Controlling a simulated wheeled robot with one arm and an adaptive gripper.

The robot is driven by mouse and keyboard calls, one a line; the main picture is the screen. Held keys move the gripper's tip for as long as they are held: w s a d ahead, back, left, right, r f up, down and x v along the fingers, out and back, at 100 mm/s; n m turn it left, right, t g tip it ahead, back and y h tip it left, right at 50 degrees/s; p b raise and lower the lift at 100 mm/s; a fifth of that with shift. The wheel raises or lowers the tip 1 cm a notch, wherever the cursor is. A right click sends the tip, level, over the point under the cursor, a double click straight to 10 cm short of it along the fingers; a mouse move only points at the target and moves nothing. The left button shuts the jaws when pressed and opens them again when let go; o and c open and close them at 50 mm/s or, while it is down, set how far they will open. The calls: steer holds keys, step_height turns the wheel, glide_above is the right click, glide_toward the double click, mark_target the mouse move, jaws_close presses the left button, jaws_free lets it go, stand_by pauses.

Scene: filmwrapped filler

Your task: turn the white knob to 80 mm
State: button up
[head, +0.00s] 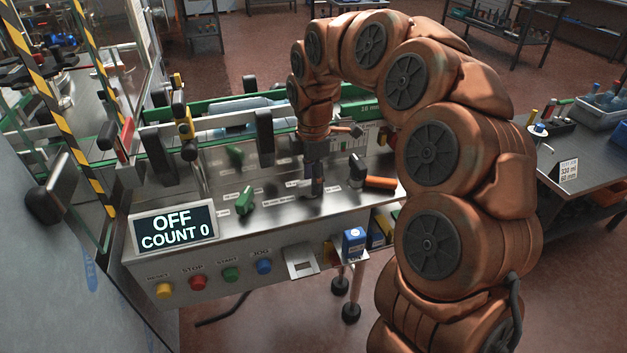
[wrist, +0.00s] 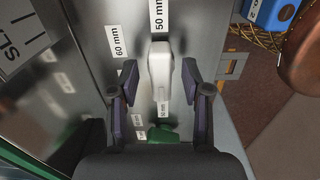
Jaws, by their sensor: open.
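The white knob (wrist: 160,70) is a narrow bar on the steel panel (wrist: 85,30) in the wrist view. Its far end is in line with the "50 mm" label (wrist: 158,14); a "60 mm" label (wrist: 117,40) sits to its left. My gripper (wrist: 159,77) is open, with one finger on each side of the knob and visible gaps. In the head view my gripper (head: 314,185) points down over the panel and I cannot make out the white knob there.
A green knob (wrist: 160,133) lies near my gripper's palm; a green knob (head: 245,200) also shows in the head view. An orange handle (head: 380,183) is to the right. The display (head: 174,229) reads OFF, COUNT 0. Several push buttons (head: 230,275) line the front.

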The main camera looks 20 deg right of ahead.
step_height(320, 180, up, 11)
stand_by(0.5)
steer(key=shift+s, duration=0.15)
